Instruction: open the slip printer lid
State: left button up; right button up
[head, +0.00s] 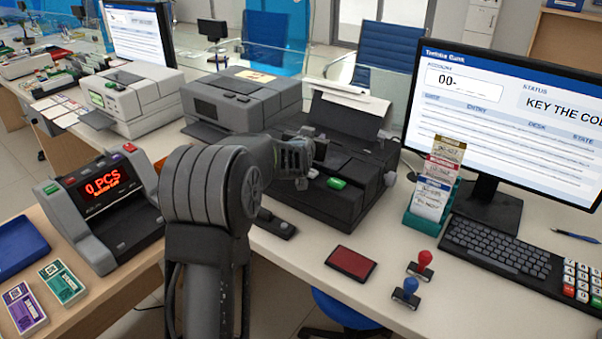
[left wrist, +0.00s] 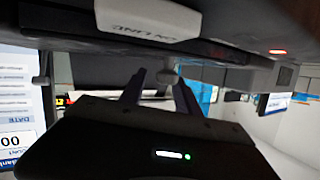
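The slip printer (head: 350,165) is a black machine on the counter, with a raised rear panel, a slip of paper behind it and a green button on its front. My left gripper (head: 305,157) is at the printer's left side, partly hidden by its own wrist. In the left wrist view its two dark fingers (left wrist: 160,90) are spread apart, with a small grey knob (left wrist: 168,75) of the printer just beyond and between the tips. I cannot tell whether they touch it. A pale ON LINE key (left wrist: 148,20) shows close by. My right gripper is out of view.
A grey printer (head: 240,100) stands behind left, and a banknote counter (head: 105,205) at the left.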

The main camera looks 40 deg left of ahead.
pick_arm(q)
jog(key=f+t+b, duration=0.1)
jog(key=b, duration=0.4)
jog(key=s+f+n+t+y+b, duration=0.1)
jog(key=t+b, duration=0.1)
jog(key=b, duration=0.3)
jog(key=shift+f, duration=0.15)
jog(key=shift+s+d+r+p, duration=0.35)
jog(key=shift+s+r+p, duration=0.2)
jog(key=shift+s+r, duration=0.15)
jog(key=v, duration=0.4)
jog(key=shift+s+d, duration=0.1)
jog(key=shift+s, duration=0.2)
jog(key=shift+v, duration=0.85)
jog(key=shift+f, duration=0.15)
